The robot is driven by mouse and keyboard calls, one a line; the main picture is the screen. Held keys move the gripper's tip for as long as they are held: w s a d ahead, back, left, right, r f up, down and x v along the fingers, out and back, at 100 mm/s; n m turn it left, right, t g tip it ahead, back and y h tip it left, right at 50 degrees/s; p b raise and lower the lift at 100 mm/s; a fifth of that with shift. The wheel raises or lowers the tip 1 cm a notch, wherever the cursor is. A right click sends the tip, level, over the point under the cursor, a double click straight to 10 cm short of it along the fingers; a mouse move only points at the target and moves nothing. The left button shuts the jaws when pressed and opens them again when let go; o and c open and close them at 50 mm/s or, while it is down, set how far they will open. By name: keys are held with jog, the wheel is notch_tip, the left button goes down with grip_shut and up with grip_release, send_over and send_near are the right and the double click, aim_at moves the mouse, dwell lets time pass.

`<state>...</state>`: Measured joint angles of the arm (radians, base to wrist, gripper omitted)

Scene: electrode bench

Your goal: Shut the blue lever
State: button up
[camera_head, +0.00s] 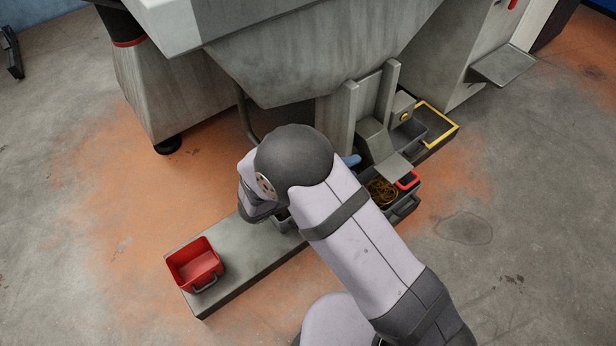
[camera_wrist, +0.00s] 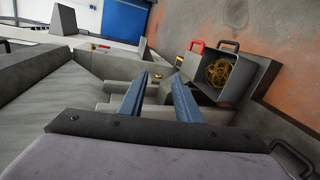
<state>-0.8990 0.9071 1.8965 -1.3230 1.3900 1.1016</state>
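In the head view, a small blue piece (camera_head: 351,160) shows just right of my dark wrist joint, beside the grey fixture (camera_head: 374,138). I cannot tell whether it is the lever or part of my gripper. In the wrist view, my gripper (camera_wrist: 155,88) shows two blue-grey fingers standing apart, with nothing visible between them. They point toward the grey fixture with its small brass knob (camera_wrist: 157,75). No separate blue lever can be made out in that view.
A bin (camera_head: 383,192) with a golden coil and red handle stands right of my arm; its coil (camera_wrist: 218,72) shows in the wrist view. A yellow-edged tray (camera_head: 452,131) lies behind it. A red bin (camera_head: 195,264) stands at the bench's (camera_head: 233,275) left end.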

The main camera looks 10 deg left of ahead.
jog(key=w+a+f+n+t+y+b, duration=0.2)
jog(key=a+f+n+t+y+b, duration=0.25)
jog(key=a+f+t+b, duration=0.6)
jog(key=w+r+g, duration=0.1)
jog(key=w+g, duration=0.3)
jog(key=w, duration=0.2)
jog(key=shift+w, duration=0.2)
jog(key=shift+a+r+m, duration=0.1)
jog(key=shift+m, duration=0.15)
grip_shut()
